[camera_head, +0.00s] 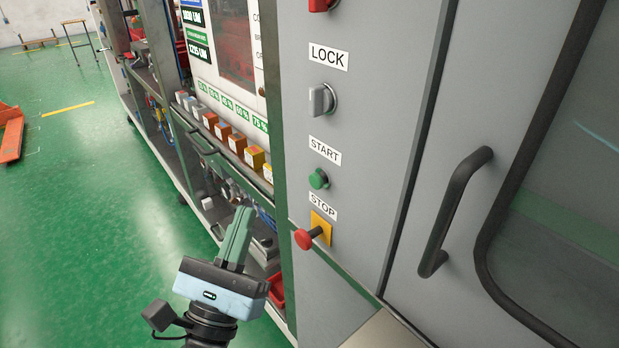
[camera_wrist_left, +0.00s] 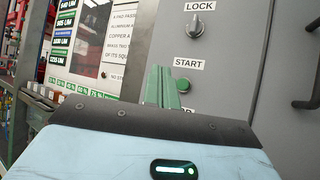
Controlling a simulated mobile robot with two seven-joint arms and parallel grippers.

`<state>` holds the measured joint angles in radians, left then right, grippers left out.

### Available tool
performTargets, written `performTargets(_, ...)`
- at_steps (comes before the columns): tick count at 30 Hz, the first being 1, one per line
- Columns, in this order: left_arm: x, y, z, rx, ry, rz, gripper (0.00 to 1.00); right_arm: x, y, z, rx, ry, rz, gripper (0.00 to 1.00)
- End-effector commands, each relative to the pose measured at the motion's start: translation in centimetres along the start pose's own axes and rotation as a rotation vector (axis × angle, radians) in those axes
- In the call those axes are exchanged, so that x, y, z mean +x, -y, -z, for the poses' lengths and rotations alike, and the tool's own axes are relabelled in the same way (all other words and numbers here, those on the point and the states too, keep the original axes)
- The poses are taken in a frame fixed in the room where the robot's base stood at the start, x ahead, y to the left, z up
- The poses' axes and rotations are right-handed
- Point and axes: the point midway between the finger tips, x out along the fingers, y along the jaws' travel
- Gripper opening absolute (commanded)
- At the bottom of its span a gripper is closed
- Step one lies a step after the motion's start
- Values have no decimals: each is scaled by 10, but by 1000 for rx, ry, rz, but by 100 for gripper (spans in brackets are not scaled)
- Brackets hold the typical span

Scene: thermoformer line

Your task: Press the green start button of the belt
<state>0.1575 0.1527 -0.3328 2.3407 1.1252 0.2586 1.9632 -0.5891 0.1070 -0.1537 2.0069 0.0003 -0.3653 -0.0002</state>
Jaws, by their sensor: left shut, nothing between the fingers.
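The green start button (camera_head: 319,179) sits on the grey panel under a START label (camera_head: 325,151). It also shows in the left wrist view (camera_wrist_left: 183,85), just right of my fingertips and partly hidden by them. My left gripper (camera_head: 243,212) is shut and empty, its green fingers pointing up. In the head view it is left of and below the button, apart from it. My right gripper is not in view.
A red stop button (camera_head: 305,238) on a yellow plate sticks out below the start button. A LOCK knob (camera_head: 322,99) is above. A black door handle (camera_head: 452,212) stands out at right. A row of coloured boxes (camera_head: 237,143) lines the machine at left. Green floor is open further left.

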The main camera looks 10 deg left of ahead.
Motion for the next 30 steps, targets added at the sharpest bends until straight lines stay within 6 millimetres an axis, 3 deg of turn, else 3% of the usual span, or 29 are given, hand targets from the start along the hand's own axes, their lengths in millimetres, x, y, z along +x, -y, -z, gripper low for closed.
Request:
performTargets(14,5,3,3,-1,1,-1,0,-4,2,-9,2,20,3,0)
performTargets(30,49,35,36,1,1,0,0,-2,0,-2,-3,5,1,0)
